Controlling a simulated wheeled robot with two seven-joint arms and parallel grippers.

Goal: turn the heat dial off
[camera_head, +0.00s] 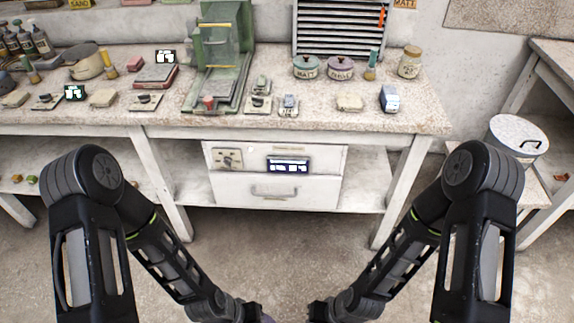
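I cannot tell for sure which control is the heat dial, because the small labels are unreadable. A square plate with a round knob (227,158) is on the front of the white cabinet under the bench, left of a lit display (289,164). A red knob (208,102) is at the front of the green press (222,50) on the bench top. Several small plates with switches or knobs lie along the bench front. Both my arms reach down to the bottom edge of the head view, well short of the bench. Their gripper fingers are out of the picture.
The bench top (420,115) holds lidded jars (306,67), a pan (86,62), bottles (30,38) and a blue-white box (389,98). A drawer with a handle (274,192) is below the display. A lidded white bin (517,138) stands right. The floor (275,250) before the bench is clear.

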